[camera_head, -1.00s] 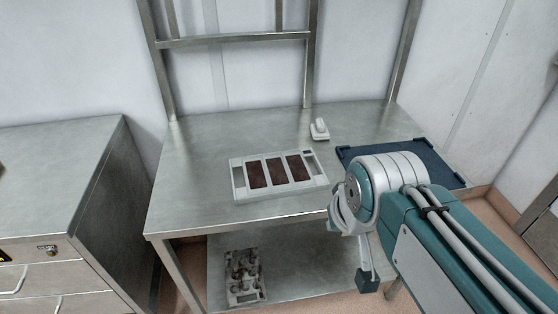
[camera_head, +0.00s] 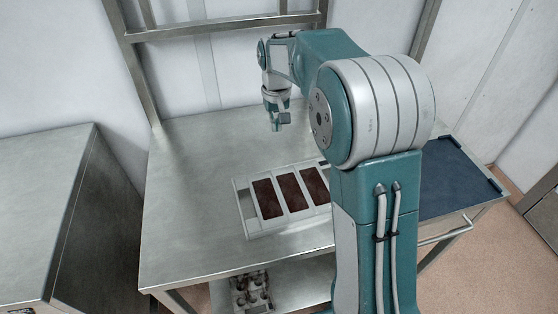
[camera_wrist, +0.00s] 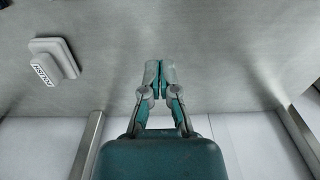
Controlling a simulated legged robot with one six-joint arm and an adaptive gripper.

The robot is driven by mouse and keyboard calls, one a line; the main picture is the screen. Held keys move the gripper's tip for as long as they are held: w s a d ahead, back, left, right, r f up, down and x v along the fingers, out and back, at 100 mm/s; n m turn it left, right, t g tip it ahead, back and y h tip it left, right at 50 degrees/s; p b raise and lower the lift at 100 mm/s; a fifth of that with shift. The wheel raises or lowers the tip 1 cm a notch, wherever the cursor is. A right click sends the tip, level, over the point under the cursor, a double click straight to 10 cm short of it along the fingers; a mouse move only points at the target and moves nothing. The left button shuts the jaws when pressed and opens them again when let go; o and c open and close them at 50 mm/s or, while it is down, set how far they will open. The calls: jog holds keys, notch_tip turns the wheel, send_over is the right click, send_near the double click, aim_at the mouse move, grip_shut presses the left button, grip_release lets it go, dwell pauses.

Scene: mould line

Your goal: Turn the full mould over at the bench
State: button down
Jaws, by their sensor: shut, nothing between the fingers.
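The mould (camera_head: 241,205) is a pale grey frame with three cells of dark brown filling. It lies flat on the steel bench (camera_head: 190,180) in the head view, its right end hidden behind my arm. My gripper (camera_head: 277,128) is over the back part of the bench, beyond the mould and apart from it. In the wrist view my gripper (camera_wrist: 159,82) has its fingertips together with nothing between them. The mould does not show in the wrist view.
A white block labelled "POLISH" (camera_wrist: 52,62) stands on the bench near my gripper. A dark blue tray (camera_head: 455,185) lies to the right of my arm. A stained mould (camera_head: 253,292) sits on the lower shelf. A steel cabinet (camera_head: 50,190) stands left. The bench's left part is clear.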

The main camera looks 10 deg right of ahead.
aim_at(278, 165)
notch_tip(278, 165, down, 10)
jog(key=shift+w+f, duration=0.1)
jog(key=shift+w, duration=0.05)
jog(key=s, duration=0.3)
jog(key=shift+f, duration=0.15)
jog(key=shift+s, duration=0.5)
